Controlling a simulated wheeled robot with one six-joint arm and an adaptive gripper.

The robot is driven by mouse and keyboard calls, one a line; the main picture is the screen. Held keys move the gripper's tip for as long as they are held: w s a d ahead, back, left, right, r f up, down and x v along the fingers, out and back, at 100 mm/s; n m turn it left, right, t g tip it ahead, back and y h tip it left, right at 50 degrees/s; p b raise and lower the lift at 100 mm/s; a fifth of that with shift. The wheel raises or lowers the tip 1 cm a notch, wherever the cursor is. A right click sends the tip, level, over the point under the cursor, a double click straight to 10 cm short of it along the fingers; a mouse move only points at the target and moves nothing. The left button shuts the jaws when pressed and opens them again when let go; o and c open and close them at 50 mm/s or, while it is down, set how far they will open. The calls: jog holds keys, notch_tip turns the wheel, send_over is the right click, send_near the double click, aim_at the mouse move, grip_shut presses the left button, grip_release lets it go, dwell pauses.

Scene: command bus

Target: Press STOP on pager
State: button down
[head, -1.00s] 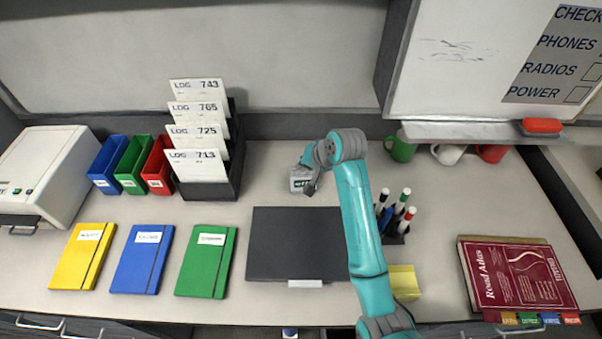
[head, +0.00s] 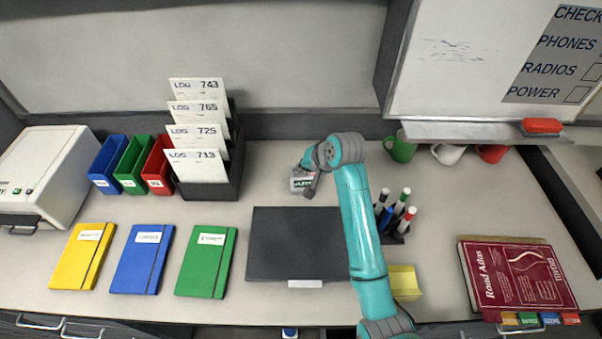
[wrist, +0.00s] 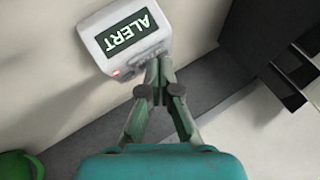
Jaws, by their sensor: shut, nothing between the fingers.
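The pager (head: 301,181) is a small light-grey box on the desk behind the dark laptop-like pad. In the wrist view the pager (wrist: 124,38) shows a dark green screen reading ALERT, upside down, with a small red light at its lower left corner. My gripper (wrist: 158,66) is shut and empty, its fingertips at the pager's lower right edge in that view. The fingertips cover part of that edge, and I cannot tell whether they touch it. No STOP label is readable. In the head view my gripper (head: 309,192) is beside the pager, partly hidden by my wrist.
A black log rack (head: 228,180) stands left of the pager. A dark pad (head: 295,245) lies in front. A pen holder (head: 393,232) with markers is to the right, and mugs (head: 400,149) are at the back right. Desk around the pager is clear.

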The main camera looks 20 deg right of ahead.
jog(key=shift+f, duration=0.25)
dwell(0.6)
jog(key=shift+w+r, duration=0.1)
jog(key=shift+r, duration=0.65)
jog(key=shift+w+d+r, duration=0.1)
jog(key=shift+w+r, duration=0.1)
jog(key=shift+r, duration=1.05)
jog(key=shift+w+d+r, duration=0.1)
jog(key=shift+w+r, duration=0.1)
jog(key=shift+r, duration=1)
